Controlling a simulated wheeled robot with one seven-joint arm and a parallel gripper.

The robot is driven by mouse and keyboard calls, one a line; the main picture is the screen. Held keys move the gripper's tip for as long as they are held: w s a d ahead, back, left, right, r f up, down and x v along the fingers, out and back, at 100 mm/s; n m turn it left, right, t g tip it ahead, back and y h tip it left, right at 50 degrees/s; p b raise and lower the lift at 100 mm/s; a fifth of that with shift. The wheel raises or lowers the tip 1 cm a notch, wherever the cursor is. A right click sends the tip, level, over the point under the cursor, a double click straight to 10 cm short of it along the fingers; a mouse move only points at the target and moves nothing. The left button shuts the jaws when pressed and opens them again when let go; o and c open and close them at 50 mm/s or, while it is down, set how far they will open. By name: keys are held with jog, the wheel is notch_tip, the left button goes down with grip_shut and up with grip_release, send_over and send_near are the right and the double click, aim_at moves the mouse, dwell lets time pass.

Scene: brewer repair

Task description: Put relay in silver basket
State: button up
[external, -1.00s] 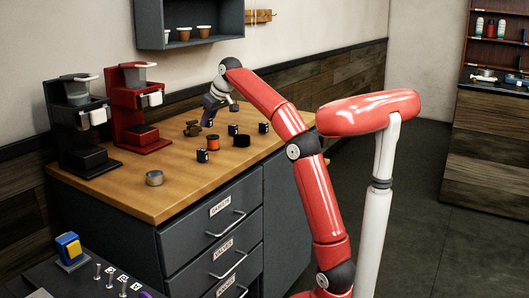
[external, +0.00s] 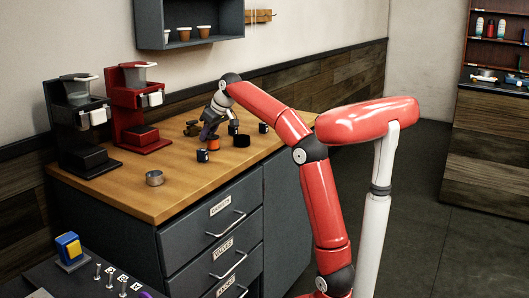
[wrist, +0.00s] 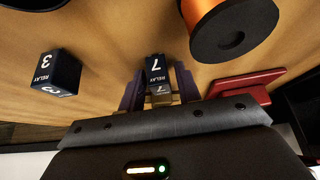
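A dark cube marked RELAY 7 (wrist: 156,70) stands on the wooden counter between the two purple fingers of my gripper (wrist: 158,88) in the wrist view. The fingers are apart, with what look like narrow gaps beside the cube. Another cube marked RELAY 3 (wrist: 55,72) stands to the left in that view. In the external view my gripper (external: 207,133) points down at the counter by the orange spool (external: 213,145); I cannot tell which relay is there.
Small dark cubes (external: 202,156) (external: 263,128) and a black ring (external: 241,141) stand around the gripper. A black brewer (external: 84,120) and a red brewer (external: 134,100) stand at the back left. The counter between the spool and the basket is mostly clear.

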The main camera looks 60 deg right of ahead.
jog(key=shift+o, duration=0.5)
jog(key=shift+r, duration=0.1)
jog(key=shift+r, duration=0.25)
jog(key=p+v, duration=0.1)
jog(key=v, duration=0.9)
jog(key=shift+s+r+p, duration=0.15)
jog(key=shift+r+p, duration=0.05)
jog(key=shift+p, duration=0.1)
jog(key=shift+s+r, duration=0.3)
jog(key=shift+r, duration=0.15)
jog(key=shift+c, duration=0.7)
jog(key=shift+s, duration=0.1)
